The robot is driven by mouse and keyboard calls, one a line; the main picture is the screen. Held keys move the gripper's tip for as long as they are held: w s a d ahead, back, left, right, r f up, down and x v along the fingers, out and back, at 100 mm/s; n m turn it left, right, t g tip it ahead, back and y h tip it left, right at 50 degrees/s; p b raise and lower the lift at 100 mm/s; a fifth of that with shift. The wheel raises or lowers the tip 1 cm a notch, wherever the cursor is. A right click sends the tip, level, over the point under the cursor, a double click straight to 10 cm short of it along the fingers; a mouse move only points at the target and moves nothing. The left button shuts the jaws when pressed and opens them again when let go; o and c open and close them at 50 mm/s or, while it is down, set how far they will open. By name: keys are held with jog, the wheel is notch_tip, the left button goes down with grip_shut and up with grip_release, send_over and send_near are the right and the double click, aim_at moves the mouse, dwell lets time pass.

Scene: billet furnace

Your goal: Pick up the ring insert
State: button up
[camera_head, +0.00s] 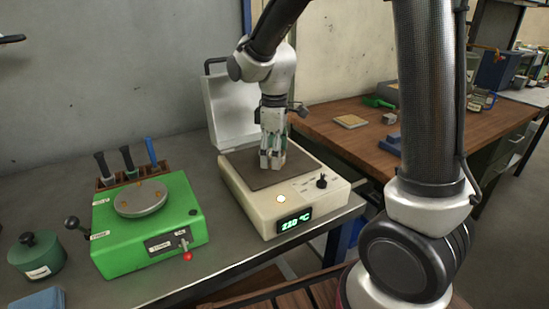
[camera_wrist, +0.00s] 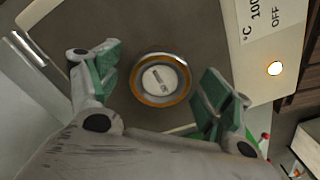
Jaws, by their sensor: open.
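The ring insert (camera_wrist: 161,80) is a round metal piece with an orange-brown outer band and a pale centre with a dark slot. In the wrist view it lies on the dark hot plate surface (camera_wrist: 200,30), roughly midway between my fingers. My gripper (camera_wrist: 160,95) is open, with a green-padded finger to either side of the ring and visible gaps. The ring is hidden behind my fingers there.
The heater's raised lid (camera_head: 228,112) stands behind my gripper. A green device (camera_head: 150,238) with a round plate and upright tools is at left, near a green lidded pot (camera_head: 36,258). A wooden bench (camera_head: 340,140) with small items is at right.

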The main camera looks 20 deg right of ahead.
jog(key=c, duration=1.6)
